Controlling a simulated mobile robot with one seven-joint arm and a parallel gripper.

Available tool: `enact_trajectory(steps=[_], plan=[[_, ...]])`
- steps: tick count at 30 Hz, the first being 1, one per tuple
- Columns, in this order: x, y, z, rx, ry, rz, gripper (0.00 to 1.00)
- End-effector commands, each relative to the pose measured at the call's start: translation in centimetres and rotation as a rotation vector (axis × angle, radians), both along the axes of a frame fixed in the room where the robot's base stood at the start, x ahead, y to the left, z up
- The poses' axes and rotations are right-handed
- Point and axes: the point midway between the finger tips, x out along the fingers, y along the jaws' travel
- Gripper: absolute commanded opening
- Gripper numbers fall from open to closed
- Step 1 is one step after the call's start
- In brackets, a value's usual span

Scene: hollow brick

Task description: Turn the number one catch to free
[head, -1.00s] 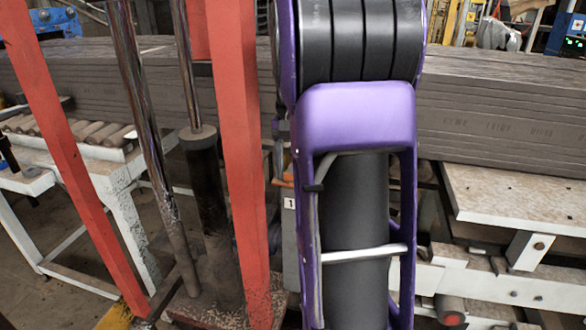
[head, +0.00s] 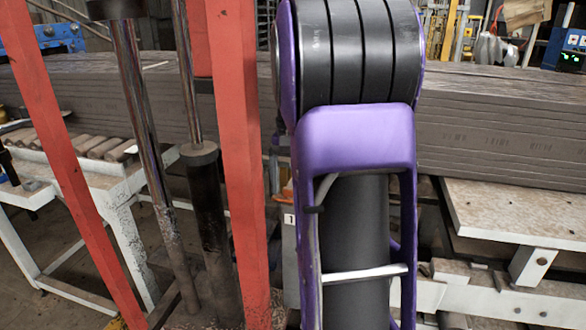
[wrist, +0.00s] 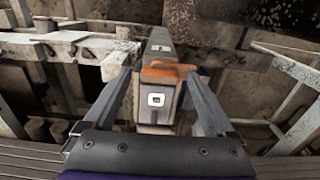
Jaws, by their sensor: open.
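The number one catch shows in the wrist view as an orange handle (wrist: 165,72) on a grey post, above a white label plate (wrist: 156,100) whose mark is too small to read. My gripper (wrist: 161,73) is open, with one finger on each side of the handle. I cannot tell whether either finger touches it. In the head view, a small label reading 1 (head: 289,219) and a sliver of orange (head: 285,198) show beside my arm. My arm hides the rest of the catch and my gripper there.
Red uprights (head: 237,150) and shiny rods (head: 147,110) stand just left of my arm. A long grey stack (head: 500,125) runs across behind. A white-framed table (head: 515,213) is at the right, a roller bench (head: 120,180) at the left.

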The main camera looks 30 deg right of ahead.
Motion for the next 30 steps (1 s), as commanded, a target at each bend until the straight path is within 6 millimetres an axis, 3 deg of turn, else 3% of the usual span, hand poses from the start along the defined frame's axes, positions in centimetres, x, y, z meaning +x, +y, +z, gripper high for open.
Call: enact_trajectory(steps=[5, 15, 21, 30], plan=[[0.1, 0.0, 2.4, -0.002, -0.005, 0.000, 0.90], [0.1, -0.1, 10.7, -0.002, -0.005, 0.000, 0.90], [0.1, 0.0, 14.7, -0.002, -0.003, 0.001, 0.90], [0.0, 0.0, 17.1, 0.000, 0.000, 0.001, 0.90]])
